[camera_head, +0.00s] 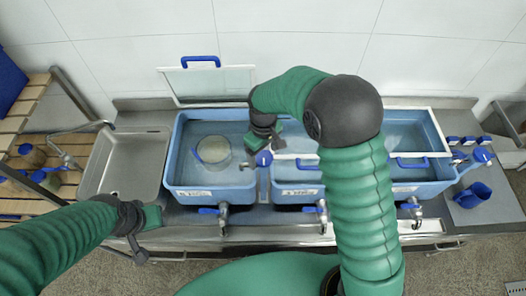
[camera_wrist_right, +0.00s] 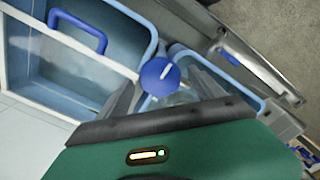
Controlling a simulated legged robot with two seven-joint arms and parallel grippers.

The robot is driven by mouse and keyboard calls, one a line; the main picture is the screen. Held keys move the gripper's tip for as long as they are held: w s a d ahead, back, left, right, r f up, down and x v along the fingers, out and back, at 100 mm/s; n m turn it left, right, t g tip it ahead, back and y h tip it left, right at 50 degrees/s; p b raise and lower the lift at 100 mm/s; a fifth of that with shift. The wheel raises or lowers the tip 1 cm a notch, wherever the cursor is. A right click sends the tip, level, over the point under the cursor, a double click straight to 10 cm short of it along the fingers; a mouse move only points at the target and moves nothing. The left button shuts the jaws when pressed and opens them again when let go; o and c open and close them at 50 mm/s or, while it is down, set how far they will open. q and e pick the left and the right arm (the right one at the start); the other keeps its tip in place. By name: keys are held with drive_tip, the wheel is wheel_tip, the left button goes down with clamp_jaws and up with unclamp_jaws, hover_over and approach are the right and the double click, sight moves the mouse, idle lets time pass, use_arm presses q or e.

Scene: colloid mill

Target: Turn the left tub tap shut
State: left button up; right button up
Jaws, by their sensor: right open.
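The left blue tub (camera_head: 180,165) stands beside the steel sink and holds a round pale vessel (camera_head: 213,150). A tap with a blue lever (camera_head: 222,212) is on its front. A round blue knob (camera_head: 264,158) sits between the left and middle tubs. In the right wrist view this knob (camera_wrist_right: 160,76) has a white line on its face and appears between the two fingers. My right gripper (camera_head: 258,148) is open above the knob; contact cannot be judged. My left gripper (camera_head: 135,246) is low at the left, in front of the sink; its jaws are unclear.
The middle tub (camera_head: 292,193) and right tub (camera_head: 437,168) have their own front taps, with blue lid handles above. A lid (camera_head: 208,82) stands behind the left tub. The empty steel sink (camera_head: 125,165) is left; a blue jug (camera_head: 472,195) is right.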

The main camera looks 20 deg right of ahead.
wheel_tip(320, 180, up, 17)
drive_tip(key=b, duration=0.3)
drive_tip(key=shift+f+b, duration=0.15)
drive_tip(key=shift+b, duration=0.15)
drive_tip(key=m+t+b, duration=0.1)
drive_tip(key=m+b, duration=0.1)
drive_tip(key=b, duration=0.5)
approach(263, 156)
drive_tip(key=s+d+f, duration=0.3)
drive_tip(key=s+f, duration=0.1)
drive_tip(key=f, duration=0.2)
drive_tip(key=s+d+f+m+t+b, duration=0.1)
drive_tip(key=s+d+f+m+b, duration=0.1)
drive_tip(key=s+f, duration=0.8)
wheel_tip(263, 156, down, 3)
drive_tip(key=shift+d+r+m+t+b, duration=0.15)
drive_tip(key=shift+d+m+t+b, duration=0.15)
drive_tip(key=shift+m+b, duration=0.7)
drive_tip(key=shift+a, duration=0.1)
